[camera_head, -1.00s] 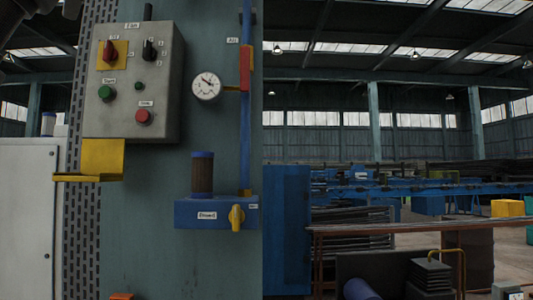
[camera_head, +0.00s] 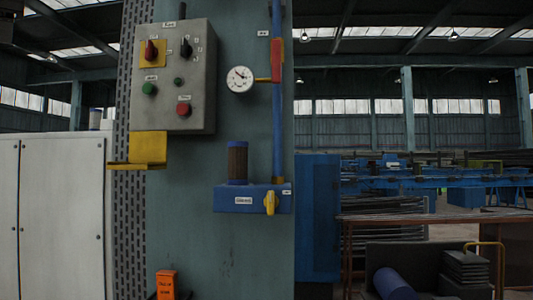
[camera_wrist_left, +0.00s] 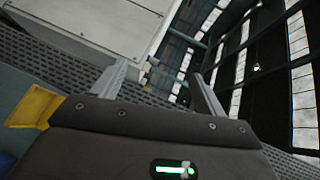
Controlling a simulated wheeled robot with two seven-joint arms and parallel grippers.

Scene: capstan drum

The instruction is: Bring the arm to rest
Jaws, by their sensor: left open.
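My left gripper (camera_wrist_left: 158,82) shows in the left wrist view, with its two grey fingers spread apart and nothing between them. Behind the fingers are a perforated grey strip (camera_wrist_left: 65,68), a white cabinet and the hall roof. A yellow bracket (camera_wrist_left: 35,106) lies at the left of that view, apart from the fingers. In the head view I see no gripper. My right gripper is in neither view.
A grey control box (camera_head: 175,80) with knobs and buttons hangs on a teal column (camera_head: 190,230), above a yellow bracket (camera_head: 148,147). Beside it are a gauge (camera_head: 239,79), a blue pipe (camera_head: 277,140) and a blue unit (camera_head: 245,199). A white cabinet (camera_head: 60,220) stands left.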

